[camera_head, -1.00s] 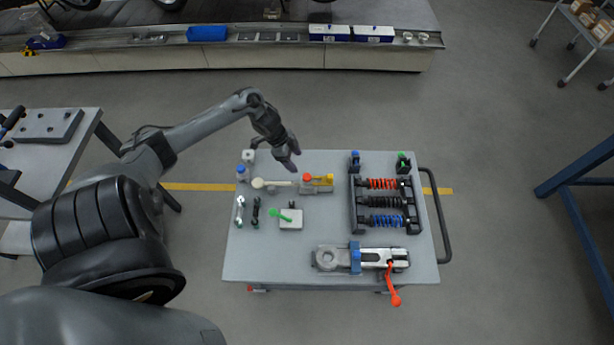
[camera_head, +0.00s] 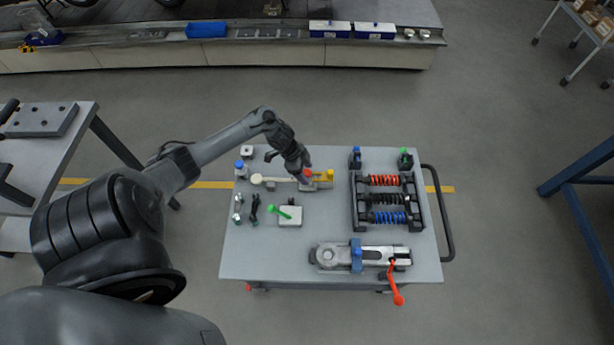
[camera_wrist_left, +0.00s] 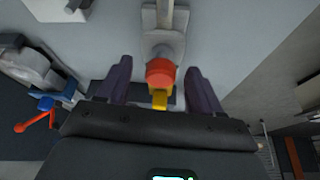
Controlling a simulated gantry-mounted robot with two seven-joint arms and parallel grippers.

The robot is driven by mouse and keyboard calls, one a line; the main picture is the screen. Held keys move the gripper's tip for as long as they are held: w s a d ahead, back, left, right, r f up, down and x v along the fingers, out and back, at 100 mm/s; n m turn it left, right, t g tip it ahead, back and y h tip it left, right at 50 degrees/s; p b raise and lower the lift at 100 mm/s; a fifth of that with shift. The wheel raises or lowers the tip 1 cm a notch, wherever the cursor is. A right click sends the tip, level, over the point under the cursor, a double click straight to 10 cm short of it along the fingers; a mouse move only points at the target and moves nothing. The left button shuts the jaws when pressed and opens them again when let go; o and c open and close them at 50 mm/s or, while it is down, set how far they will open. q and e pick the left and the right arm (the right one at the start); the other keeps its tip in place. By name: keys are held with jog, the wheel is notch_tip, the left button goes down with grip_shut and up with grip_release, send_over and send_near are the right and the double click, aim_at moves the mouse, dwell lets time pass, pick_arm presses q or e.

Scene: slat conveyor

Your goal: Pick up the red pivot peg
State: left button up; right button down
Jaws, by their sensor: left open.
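The red pivot peg (camera_head: 307,173) shows as a small red cap on a grey and yellow fixture near the back middle of the grey cart. In the left wrist view its round red top (camera_wrist_left: 160,72) lies between the two dark fingers. My left gripper (camera_head: 303,179) is open, with its fingers on either side of the peg in that view. I cannot tell whether they touch it or how far above it they are. A yellow piece (camera_head: 330,174) stands just right of the red peg. My right gripper is not in view.
A pale round-ended rod (camera_head: 257,179) and a blue-capped bottle (camera_head: 240,168) lie left of the peg. A green-handled block (camera_head: 290,215) is in front. A rack of coil springs (camera_head: 386,226) stands right, and a red-handled clamp (camera_head: 340,257) is at the front.

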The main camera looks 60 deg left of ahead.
pick_arm(q)
jog(key=shift+w+f, duration=0.1)
jog(key=shift+f, duration=0.2)
jog(key=c, duration=1.2)
jog(key=shift+o, duration=0.2)
jog(key=shift+r, duration=0.15)
